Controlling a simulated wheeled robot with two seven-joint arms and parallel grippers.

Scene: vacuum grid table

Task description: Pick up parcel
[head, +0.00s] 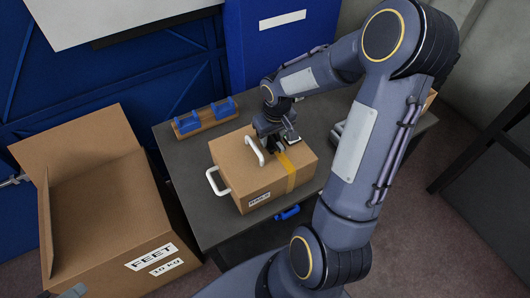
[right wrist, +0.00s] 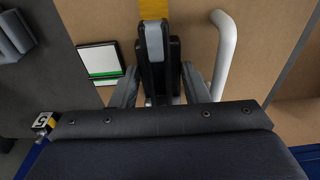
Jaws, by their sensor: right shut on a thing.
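The parcel (head: 254,178) is a closed brown cardboard box on the dark grey table. It has a yellow tape band, a white handle on top, another white handle on its left side and a white label on its front.
A large open carton (head: 100,215) marked FEET, 10 kg stands left of the table (head: 183,165). A wooden block with blue holders (head: 205,117) lies behind the parcel. A blue item (head: 288,213) is at the table's front edge. A blue cabinet (head: 280,45) stands behind.

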